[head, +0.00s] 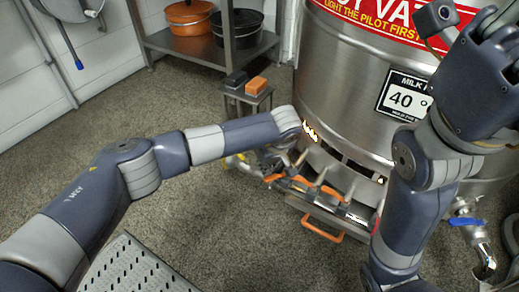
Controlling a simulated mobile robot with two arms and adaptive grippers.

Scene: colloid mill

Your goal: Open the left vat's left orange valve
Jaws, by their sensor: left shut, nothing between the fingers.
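The steel vat (340,85) stands at the upper right. Low on its front is a row of orange valve handles. The leftmost orange valve (273,178) shows just below my left gripper, and another orange handle (332,193) is further right. My left gripper (272,160) is small and dark at the end of the outstretched left arm. It is shut and empty, close above the leftmost valve; I cannot tell whether it touches. My right arm is raised at the right, and its gripper (492,35) is partly cut off by the frame edge.
Flames (309,132) glow at the vat's lower side. An orange bar handle (322,229) sticks out below the valves. A small stand (247,100) holds an orange and a dark block. A shelf with pots (190,20) is behind. A blue-handled tap (466,221) is right.

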